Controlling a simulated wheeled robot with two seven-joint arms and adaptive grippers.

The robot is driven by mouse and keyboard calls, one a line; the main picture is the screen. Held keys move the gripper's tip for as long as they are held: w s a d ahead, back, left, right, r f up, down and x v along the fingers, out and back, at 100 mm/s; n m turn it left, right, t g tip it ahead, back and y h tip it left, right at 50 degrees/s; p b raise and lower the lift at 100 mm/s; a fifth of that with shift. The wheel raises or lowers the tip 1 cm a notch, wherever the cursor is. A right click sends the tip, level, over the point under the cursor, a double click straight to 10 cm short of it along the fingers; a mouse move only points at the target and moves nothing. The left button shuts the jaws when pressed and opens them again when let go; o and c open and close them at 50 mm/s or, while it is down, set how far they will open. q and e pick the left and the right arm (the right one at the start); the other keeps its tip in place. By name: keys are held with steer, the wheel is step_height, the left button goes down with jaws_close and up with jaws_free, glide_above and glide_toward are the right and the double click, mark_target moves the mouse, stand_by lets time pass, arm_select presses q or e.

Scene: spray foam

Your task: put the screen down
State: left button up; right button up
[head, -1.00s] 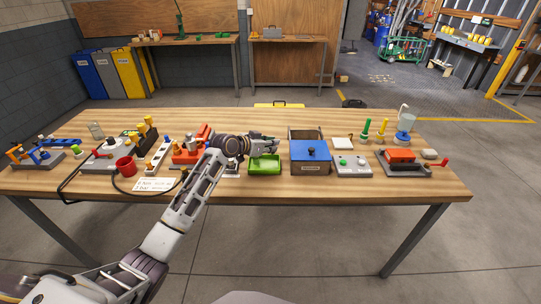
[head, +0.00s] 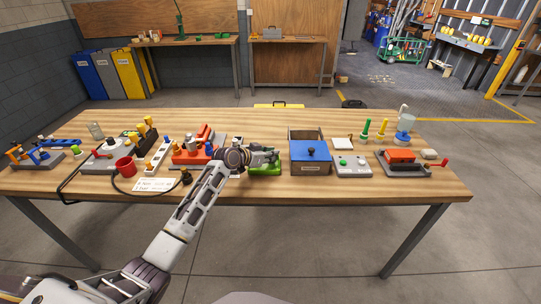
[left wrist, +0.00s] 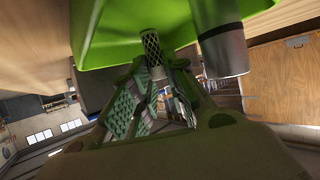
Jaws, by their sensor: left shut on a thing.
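In the left wrist view a small cylinder with a dark diamond mesh, which looks like the screen (left wrist: 152,50), sits at the fingertips of my left gripper (left wrist: 150,85). The gripper is shut on it. The green tray (left wrist: 100,30) fills the top of that view, close to the screen; I cannot tell whether they touch. A grey metal cylinder (left wrist: 221,42) is beside the screen. In the head view my left gripper (head: 270,157) is low over the green tray (head: 265,171) and hides part of it; the screen is too small to make out there. My right gripper is not in view.
A blue-topped box (head: 311,152) stands just right of the tray. A red device (head: 190,153) is left of it, with a red mug (head: 125,166) further left. A grey button box (head: 353,167) and a red vise-like device (head: 402,162) stand at the right.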

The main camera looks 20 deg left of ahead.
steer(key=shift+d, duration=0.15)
arm_select(q)
steer(key=shift+f, duration=0.1)
steer(key=o, duration=0.5)
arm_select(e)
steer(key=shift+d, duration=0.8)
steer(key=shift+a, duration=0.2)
